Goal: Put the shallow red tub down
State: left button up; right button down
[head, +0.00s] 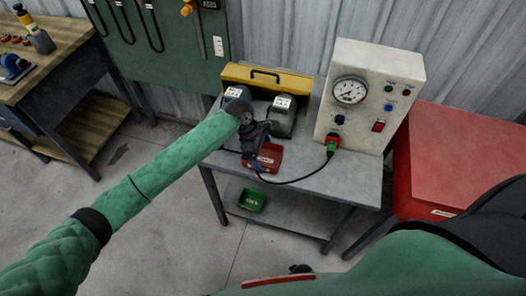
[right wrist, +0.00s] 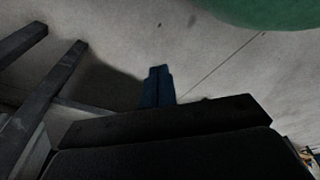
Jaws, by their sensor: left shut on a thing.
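The shallow red tub (head: 270,157) is at the front left of the grey bench top in the head view, with a pale label on its front. My left gripper (head: 257,146) is above its left part and shut on it, hiding that side. I cannot tell whether the tub's base touches the bench or hangs just above it. In the right wrist view my right gripper (right wrist: 158,86) shows as two dark blue fingers close together, with nothing visible between them, above the concrete floor.
The bench (head: 335,183) carries a gauge panel (head: 370,100), grey machine units (head: 283,116) and a yellow guard (head: 268,78). A black cable (head: 303,181) curves right of the tub. A green tub (head: 252,200) sits on the lower shelf. A red cabinet (head: 455,160) stands right.

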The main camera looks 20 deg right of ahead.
pick_arm(q)
jog(key=shift+f, duration=0.15)
pick_arm(e)
jog(key=shift+f, duration=0.1)
pick_arm(q)
jog(key=o, duration=0.8)
jog(key=shift+c, duration=0.2)
pick_arm(e)
jog(key=shift+d+f, duration=0.15)
jog(key=shift+d, duration=0.05)
pick_arm(q)
jog(key=b+v, duration=0.3)
jog(key=v, duration=0.9)
pick_arm(e)
notch_tip(320, 180, up, 6)
jog(key=w+a, duration=0.2)
jog(key=shift+w+a+r, duration=0.2)
jog(key=shift+a, duration=0.2)
